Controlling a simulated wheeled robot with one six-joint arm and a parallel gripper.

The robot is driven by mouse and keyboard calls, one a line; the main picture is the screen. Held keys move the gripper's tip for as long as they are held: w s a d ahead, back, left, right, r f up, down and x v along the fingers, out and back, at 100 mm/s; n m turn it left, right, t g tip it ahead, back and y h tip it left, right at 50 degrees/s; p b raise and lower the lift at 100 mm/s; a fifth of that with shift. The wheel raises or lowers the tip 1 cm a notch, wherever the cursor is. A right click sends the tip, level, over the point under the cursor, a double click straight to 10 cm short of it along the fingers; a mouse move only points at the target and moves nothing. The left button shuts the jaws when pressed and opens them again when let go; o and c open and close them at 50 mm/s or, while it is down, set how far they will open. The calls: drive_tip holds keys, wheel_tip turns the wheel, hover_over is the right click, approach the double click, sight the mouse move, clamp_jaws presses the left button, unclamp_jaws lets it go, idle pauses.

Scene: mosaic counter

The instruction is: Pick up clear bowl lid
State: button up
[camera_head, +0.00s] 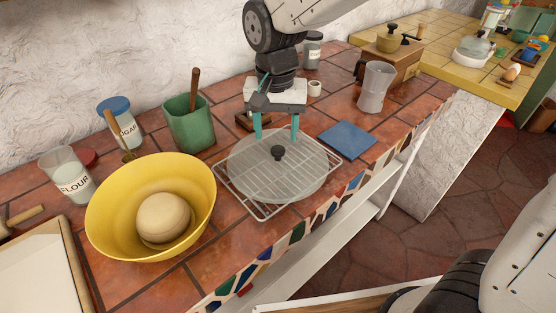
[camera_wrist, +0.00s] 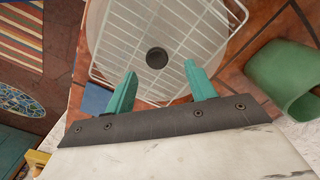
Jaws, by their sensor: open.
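The clear bowl lid (camera_head: 258,172) is a round see-through disc with a dark knob (camera_head: 278,153). It lies on a wire cooling rack (camera_head: 327,157) on the tiled counter. In the wrist view the knob (camera_wrist: 157,58) shows just beyond the fingertips, roughly centred between them. My gripper (camera_head: 276,132) has two teal fingers pointing down, above the far side of the lid. In the wrist view the fingers (camera_wrist: 160,80) are apart with nothing between them.
A yellow bowl (camera_head: 104,213) holding a dough ball (camera_head: 164,218) stands left of the rack. A green pot (camera_head: 189,126) stands behind it. A blue square (camera_head: 347,139) lies right of the rack, near a grey pitcher (camera_head: 376,88). The counter's front edge runs close to the rack.

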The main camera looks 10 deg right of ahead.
sight(278, 148)
drive_tip(key=f, duration=0.5)
drive_tip(key=shift+s+d+f, duration=0.15)
drive_tip(key=shift+d+f, duration=0.05)
drive_tip(key=shift+f, duration=0.15)
drive_tip(key=c, duration=1.2)
